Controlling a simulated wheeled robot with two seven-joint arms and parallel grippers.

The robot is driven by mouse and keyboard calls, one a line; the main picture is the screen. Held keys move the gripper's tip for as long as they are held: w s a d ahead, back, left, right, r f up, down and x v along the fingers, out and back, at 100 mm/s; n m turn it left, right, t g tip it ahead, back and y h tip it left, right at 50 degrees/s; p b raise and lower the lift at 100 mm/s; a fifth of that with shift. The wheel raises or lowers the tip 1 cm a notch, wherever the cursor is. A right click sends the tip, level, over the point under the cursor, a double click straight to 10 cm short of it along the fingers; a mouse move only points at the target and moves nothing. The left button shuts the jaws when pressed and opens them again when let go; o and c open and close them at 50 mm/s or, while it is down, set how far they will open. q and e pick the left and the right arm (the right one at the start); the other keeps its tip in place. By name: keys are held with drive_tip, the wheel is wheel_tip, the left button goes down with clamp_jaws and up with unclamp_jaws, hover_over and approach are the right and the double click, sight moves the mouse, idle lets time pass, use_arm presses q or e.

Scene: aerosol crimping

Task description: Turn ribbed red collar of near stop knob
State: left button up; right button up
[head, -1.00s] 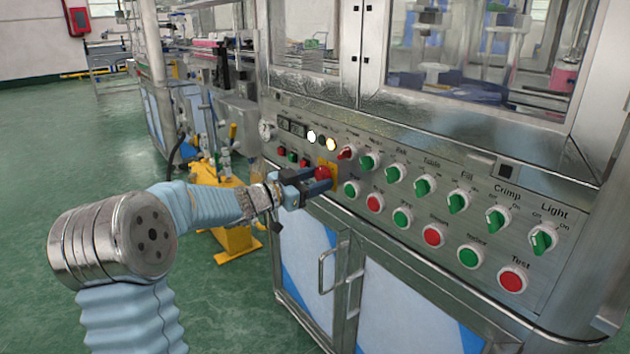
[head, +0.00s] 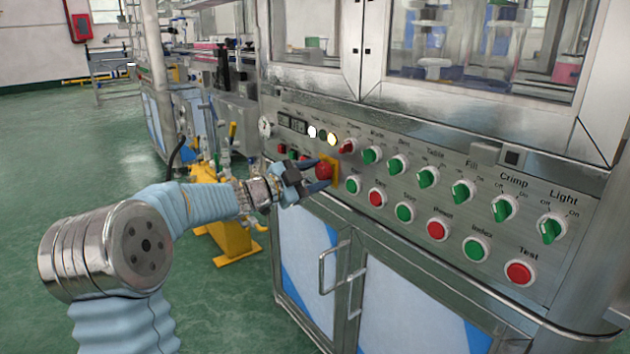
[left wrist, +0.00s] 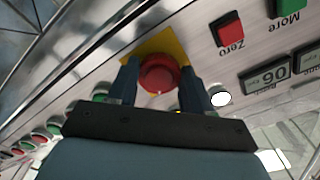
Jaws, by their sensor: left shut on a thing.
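The near stop knob (head: 324,171) is a red knob on a yellow plate (head: 335,175), set in the metal control panel. In the left wrist view the red knob (left wrist: 159,74) sits between the two dark fingers of my left gripper (left wrist: 160,88), with the yellow plate (left wrist: 166,42) behind it. In the head view my left gripper (head: 318,175) reaches the knob from the left, its fingers shut around the knob's sides. The ribs of the collar are too small to make out. My right gripper is not in view.
A cabinet door handle (head: 325,270) sticks out below. A yellow stand (head: 232,237) is on the green floor to the left.

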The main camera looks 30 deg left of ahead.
use_arm(q)
drive_tip(key=shift+m, duration=0.5)
drive_tip(key=o, duration=1.1)
drive_tip(key=shift+w, duration=0.1)
drive_tip(key=shift+c, duration=0.2)
drive_tip(key=v, duration=1.4)
drive_tip(key=shift+b, duration=0.3)
